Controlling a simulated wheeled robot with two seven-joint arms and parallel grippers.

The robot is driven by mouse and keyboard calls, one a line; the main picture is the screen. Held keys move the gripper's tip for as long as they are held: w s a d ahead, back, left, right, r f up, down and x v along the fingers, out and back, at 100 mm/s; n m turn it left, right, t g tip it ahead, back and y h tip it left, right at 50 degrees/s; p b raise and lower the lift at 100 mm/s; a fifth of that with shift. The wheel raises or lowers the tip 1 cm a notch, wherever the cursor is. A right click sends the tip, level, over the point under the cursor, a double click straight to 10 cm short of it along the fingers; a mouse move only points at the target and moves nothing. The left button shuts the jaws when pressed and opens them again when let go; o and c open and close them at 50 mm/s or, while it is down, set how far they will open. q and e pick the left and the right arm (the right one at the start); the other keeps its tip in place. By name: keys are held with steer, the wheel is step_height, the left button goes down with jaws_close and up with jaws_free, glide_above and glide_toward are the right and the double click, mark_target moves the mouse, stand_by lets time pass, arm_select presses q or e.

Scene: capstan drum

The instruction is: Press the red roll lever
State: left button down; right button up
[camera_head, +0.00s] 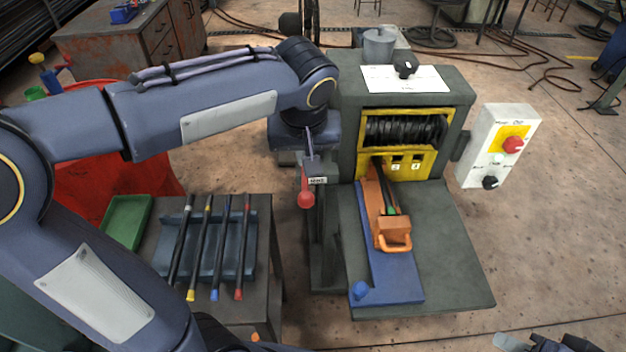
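The red roll lever (305,198) ends in a round red knob on the left side of the dark green machine (340,125), beside a small white label. My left arm reaches in from the left, and its gripper (313,163) points down just above the knob. Its fingers show as one narrow piece, so I cannot tell whether they are open or shut. Contact with the lever is also unclear. My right gripper (545,343) shows only partly at the bottom right edge, far from the lever.
The machine has black rolls (405,130) in a yellow frame and an orange-handled slide (393,230) on a blue plate. A white control box (497,145) with a red knob stands right. A side table holds several rods (208,245) and a green tray (126,222).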

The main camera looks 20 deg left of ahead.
mark_target(306, 196)
arm_select(q)
steer(key=x, duration=0.4)
steer(key=p+x, duration=0.1)
steer(key=x, duration=0.9)
steer(key=shift+s+d+f, duration=0.15)
steer(key=shift+s+d, duration=0.05)
steer(key=shift+s, duration=0.2)
